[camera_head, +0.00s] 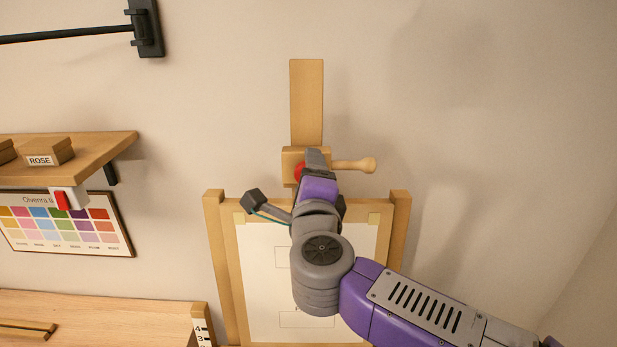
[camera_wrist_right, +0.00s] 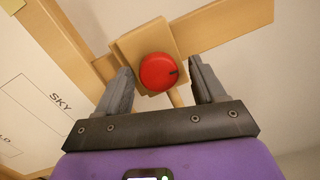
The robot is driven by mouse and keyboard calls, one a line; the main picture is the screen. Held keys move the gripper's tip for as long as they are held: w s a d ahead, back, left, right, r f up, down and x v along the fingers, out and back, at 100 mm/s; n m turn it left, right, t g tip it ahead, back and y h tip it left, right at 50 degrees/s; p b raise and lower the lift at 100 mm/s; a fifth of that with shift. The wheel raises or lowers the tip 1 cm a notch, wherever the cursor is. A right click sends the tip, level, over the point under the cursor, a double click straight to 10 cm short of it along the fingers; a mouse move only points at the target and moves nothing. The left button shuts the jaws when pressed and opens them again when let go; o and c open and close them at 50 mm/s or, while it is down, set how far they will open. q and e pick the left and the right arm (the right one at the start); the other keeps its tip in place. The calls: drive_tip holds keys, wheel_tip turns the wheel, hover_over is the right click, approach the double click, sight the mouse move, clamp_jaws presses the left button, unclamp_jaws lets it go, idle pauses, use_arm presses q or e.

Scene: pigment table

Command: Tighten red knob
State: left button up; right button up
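The red knob (camera_wrist_right: 158,71) sits on the face of a wooden block (camera_wrist_right: 135,42) in the right wrist view. In the head view only the left part of the knob (camera_head: 299,171) shows beside my gripper. My right gripper (camera_wrist_right: 160,82) is open, with one finger on each side of the knob. Gaps show between the fingers and the knob, and I see no contact. My left gripper is not in view.
A wooden handle (camera_head: 355,165) sticks out to the right of the block. A vertical wooden bar (camera_head: 306,100) rises above it. The easel board with white paper (camera_head: 262,270) is below. A shelf (camera_head: 100,147) with a ROSE box (camera_head: 48,151) is at the left.

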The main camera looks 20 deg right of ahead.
drive_tip(key=b+v, duration=0.1)
drive_tip(key=v, duration=0.6)
drive_tip(key=shift+s, duration=0.3)
